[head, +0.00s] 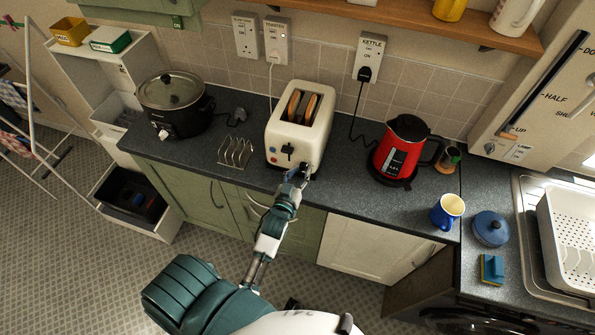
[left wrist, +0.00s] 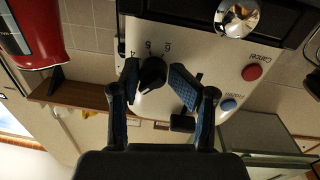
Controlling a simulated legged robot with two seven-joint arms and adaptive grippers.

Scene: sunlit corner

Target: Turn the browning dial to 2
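The cream toaster (head: 315,118) stands on the counter with two slices of bread in its slots. My left gripper (head: 304,172) is at the lower right of its front face. In the left wrist view the black browning dial (left wrist: 152,73) sits between the two blue-padded fingers of my left gripper (left wrist: 155,82). The fingers are spread around the dial, with a small gap on the right; contact on the left is unclear. Upside-down numbers, including 4, show beside the dial. Its setting is unreadable and the other numbers are partly hidden. My right gripper is not in view.
A red cancel button (left wrist: 252,72) and a blue button (left wrist: 228,105) are on the same face. A toast rack (head: 237,152) and slow cooker (head: 175,103) stand left of the toaster. A red kettle (head: 398,150) and blue mug (head: 446,212) stand right. Counter between toaster and kettle is mostly clear.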

